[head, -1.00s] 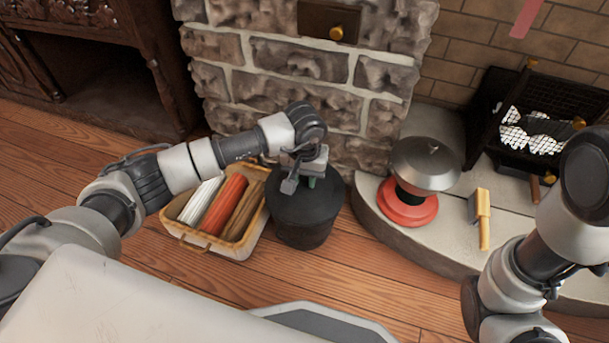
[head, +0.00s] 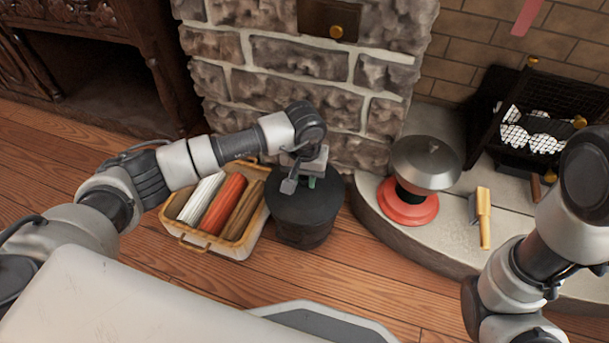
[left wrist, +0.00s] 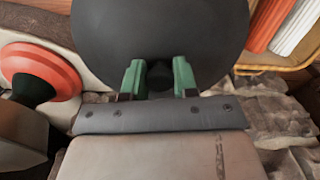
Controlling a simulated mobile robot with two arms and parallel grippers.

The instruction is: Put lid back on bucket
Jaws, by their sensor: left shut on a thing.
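The dark bucket (head: 303,231) stands on the wooden floor beside the stone pillar. Its dark round lid (head: 322,200) lies over the top of the bucket and looks about level; I cannot tell whether it is fully seated. My left gripper (head: 311,182) is over the lid, shut on the lid's knob. In the left wrist view the green fingers (left wrist: 158,78) hold the small dark knob (left wrist: 160,75) from both sides, with the lid (left wrist: 160,30) spreading beyond. My right arm shows at the right edge, but its gripper is out of view.
A basket (head: 248,240) with white, red and brown rolls stands just left of the bucket. A red-based object with a silver top (head: 425,163) and a yellow-handled brush (head: 484,218) are on the stone hearth (head: 440,235) to the right. Open floor lies in front.

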